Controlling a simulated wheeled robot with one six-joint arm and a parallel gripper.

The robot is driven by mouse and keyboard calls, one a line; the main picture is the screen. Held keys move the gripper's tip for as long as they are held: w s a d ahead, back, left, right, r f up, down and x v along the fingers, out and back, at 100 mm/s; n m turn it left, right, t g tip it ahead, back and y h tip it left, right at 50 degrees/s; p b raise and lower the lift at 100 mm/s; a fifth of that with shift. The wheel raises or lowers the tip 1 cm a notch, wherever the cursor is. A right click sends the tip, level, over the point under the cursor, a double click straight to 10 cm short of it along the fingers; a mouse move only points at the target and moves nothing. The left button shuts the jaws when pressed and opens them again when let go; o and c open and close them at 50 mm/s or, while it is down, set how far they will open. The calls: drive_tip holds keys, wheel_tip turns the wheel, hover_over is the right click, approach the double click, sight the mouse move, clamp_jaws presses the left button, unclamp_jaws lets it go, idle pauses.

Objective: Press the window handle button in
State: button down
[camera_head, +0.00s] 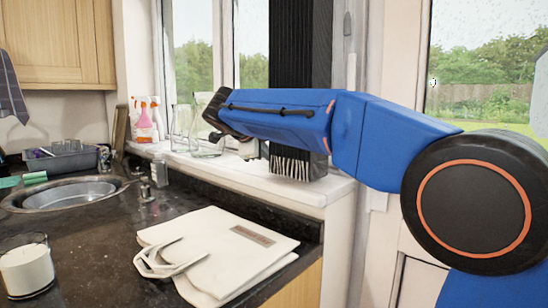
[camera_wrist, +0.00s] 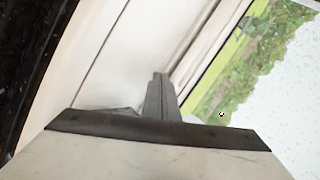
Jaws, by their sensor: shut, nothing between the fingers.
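My gripper (camera_wrist: 161,76) shows in the wrist view as narrow grey fingers, shut and empty, pointing toward a white window frame (camera_wrist: 180,35). In the head view the blue arm reaches left across the sill, and its dark wrist end is in front of the window (camera_head: 192,45); the fingers cannot be made out there. Whether the fingertips touch the frame cannot be told.
Glass vessels (camera_head: 207,145) and spray bottles (camera_head: 144,122) stand on the sill left of the arm.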

drive_tip(key=shift+w+d, duration=0.45)
idle(1.1)
drive_tip(key=shift+s+a, duration=0.7)
drive_tip(key=shift+s, duration=0.1)
drive_tip(key=shift+s+a, duration=1.75)
drive_tip(key=shift+a, duration=0.05)
